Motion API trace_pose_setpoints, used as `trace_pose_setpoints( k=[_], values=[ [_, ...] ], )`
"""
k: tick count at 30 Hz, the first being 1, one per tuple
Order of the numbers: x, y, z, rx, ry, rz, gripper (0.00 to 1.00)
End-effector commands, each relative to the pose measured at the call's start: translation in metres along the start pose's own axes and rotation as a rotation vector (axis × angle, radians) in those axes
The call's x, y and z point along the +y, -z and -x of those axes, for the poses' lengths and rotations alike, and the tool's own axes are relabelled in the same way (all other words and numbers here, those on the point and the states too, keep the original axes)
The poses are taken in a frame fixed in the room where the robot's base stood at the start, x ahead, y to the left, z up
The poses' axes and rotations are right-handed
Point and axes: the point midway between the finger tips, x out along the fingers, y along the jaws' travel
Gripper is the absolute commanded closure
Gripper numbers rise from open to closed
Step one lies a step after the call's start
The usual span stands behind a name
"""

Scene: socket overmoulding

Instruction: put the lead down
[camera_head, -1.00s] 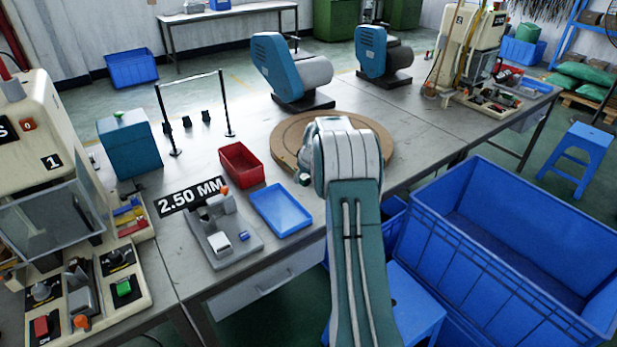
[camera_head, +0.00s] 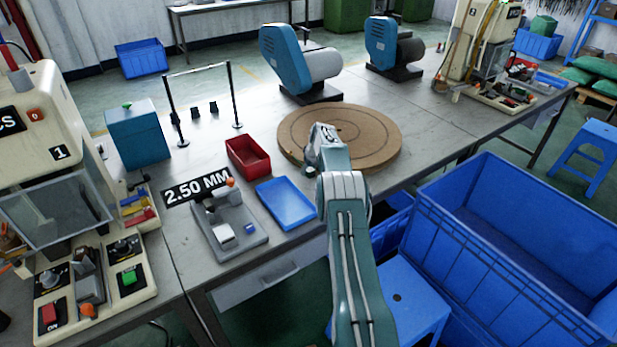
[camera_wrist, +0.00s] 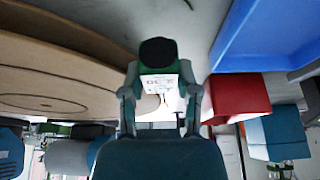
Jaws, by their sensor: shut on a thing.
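My gripper (camera_wrist: 160,76) shows in the wrist view with its two fingers closed in from either side on a small piece. A dark rounded end with green and a white printed label shows between the fingers; I cannot make out the lead's cable or its full shape. In the head view, my arm's wrist is over the bench, by the near left edge of the round wooden board (camera_head: 375,135). My own arm hides the fingers and whatever they hold there. The blue tray (camera_head: 286,203) lies left of and nearer than the wrist and looks empty.
A red bin (camera_head: 248,157) stands behind the blue tray. A grey fixture (camera_head: 228,225) is left of the tray, by the 2.50 MM sign (camera_head: 196,188). Blue-sided machines (camera_head: 285,62) stand behind the board. A large blue crate (camera_head: 510,250) is right of my arm.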

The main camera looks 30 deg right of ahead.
Motion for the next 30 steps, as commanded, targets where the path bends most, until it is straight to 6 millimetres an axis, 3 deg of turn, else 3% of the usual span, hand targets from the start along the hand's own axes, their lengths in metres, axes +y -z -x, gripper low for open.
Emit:
trace_pose_setpoints(
  k=[7, 17, 18, 20, 30],
  values=[
    [0.000, -0.010, -0.031, -0.002, 0.001, 0.000, 1.00],
    [0.001, -0.012, -0.034, 0.000, 0.001, 0.000, 1.00],
    [0.001, -0.012, -0.034, 0.000, 0.000, 0.000, 0.45],
    [0.001, -0.012, -0.034, 0.000, 0.000, 0.000, 0.24],
    [0.001, -0.012, -0.034, 0.000, 0.000, 0.000, 0.24]
  ],
)
